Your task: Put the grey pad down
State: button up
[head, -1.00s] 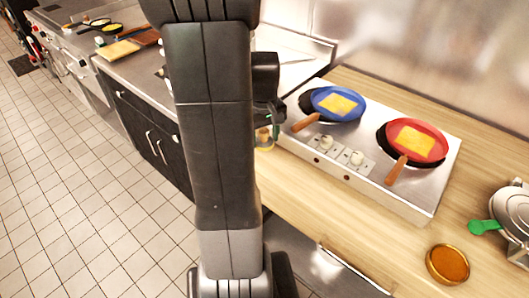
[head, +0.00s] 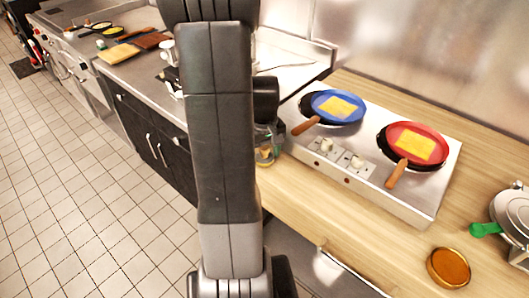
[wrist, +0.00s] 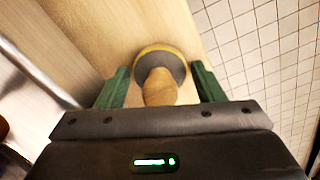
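The grey pad (wrist: 174,61) is round with a wooden knob handle (wrist: 159,90), seen from above in the wrist view. It rests at the counter's edge; a yellow rim shows around its far side, and I cannot tell whether that is a dish under it. My gripper (wrist: 160,70) is open, with one green finger on each side of the handle and a gap to both. In the head view my arm hides most of this spot; only a yellowish bit (head: 264,158) shows beside it, below my gripper's end.
A steel double burner (head: 415,206) on the wooden counter (head: 300,190) holds a blue pan (head: 350,117) and a red pan (head: 432,154), each with a yellow square. An amber dish (head: 448,267) and a metal pot with a green handle (head: 485,229) stand at right.

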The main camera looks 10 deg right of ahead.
aim_at(265, 147)
notch_tip(265, 147, up, 12)
jog(key=shift+r, duration=0.2)
dwell(0.4)
jog(key=shift+f, duration=0.15)
jog(key=shift+f, duration=4.3)
jog(key=shift+f, duration=0.1)
